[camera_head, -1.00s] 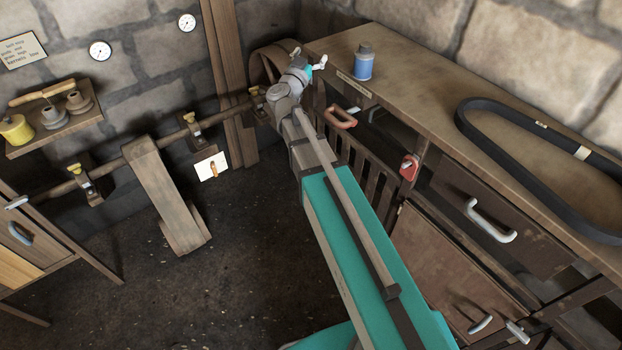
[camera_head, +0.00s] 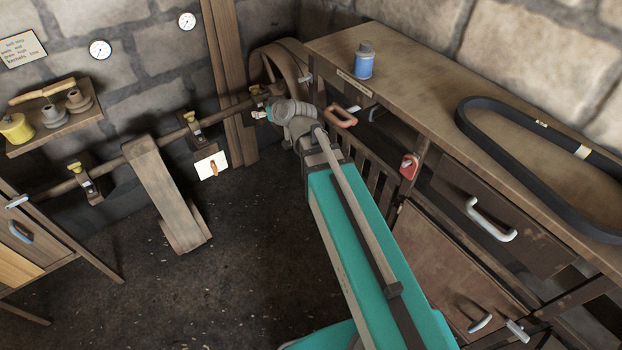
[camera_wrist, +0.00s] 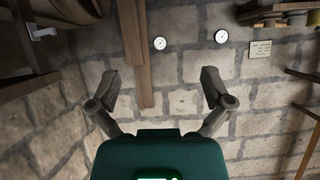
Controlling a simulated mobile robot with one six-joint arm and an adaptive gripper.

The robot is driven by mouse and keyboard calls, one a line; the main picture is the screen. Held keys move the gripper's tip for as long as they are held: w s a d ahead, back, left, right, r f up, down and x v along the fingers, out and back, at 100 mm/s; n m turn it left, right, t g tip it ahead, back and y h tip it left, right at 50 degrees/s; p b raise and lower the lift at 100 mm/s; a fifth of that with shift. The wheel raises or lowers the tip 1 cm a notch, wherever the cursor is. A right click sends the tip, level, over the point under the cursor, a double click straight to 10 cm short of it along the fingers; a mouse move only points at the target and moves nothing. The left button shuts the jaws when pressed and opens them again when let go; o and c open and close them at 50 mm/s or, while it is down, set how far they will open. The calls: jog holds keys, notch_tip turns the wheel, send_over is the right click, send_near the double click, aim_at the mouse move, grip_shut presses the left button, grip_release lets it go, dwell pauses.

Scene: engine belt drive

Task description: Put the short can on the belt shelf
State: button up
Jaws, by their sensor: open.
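A short blue can (camera_head: 364,64) with a grey top stands upright near the left end of the wooden bench top (camera_head: 410,75). A small wall shelf (camera_head: 55,133) at the left holds a yellow can (camera_head: 15,129) and grey stepped pieces. I cannot tell which surface is called the belt shelf. My gripper (camera_head: 259,114) is left of the bench, apart from the blue can, and points left. In the wrist view my gripper (camera_wrist: 160,86) is open and empty, facing the stone wall. The blue can does not show there.
A black belt loop (camera_head: 468,126) lies on the right of the bench. A horizontal shaft (camera_head: 222,112) with a hanging flat belt (camera_head: 165,190) runs along the wall near my gripper. A wooden post (camera_head: 228,80) stands behind. Drawer handles (camera_head: 490,222) stick out in front.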

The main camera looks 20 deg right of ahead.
jog(key=s+d+f+m+g+h, duration=0.1)
jog(key=s+d+f+g, duration=0.1)
jog(key=s, duration=0.5)
jog(key=s+d+f+m+g+h, duration=0.1)
jog(key=s+d+f+g, duration=0.1)
jog(key=s+f+g, duration=0.2)
jog(key=s+d+f+m+g+h, duration=0.1)
jog(key=s+d+f+g+h, duration=0.1)
jog(key=s, duration=0.8)
jog(key=d+f+g, duration=0.1)
jog(key=f+g, duration=0.1)
jog(key=g, duration=0.1)
jog(key=shift+g, duration=0.3)
jog(key=shift+w, duration=0.1)
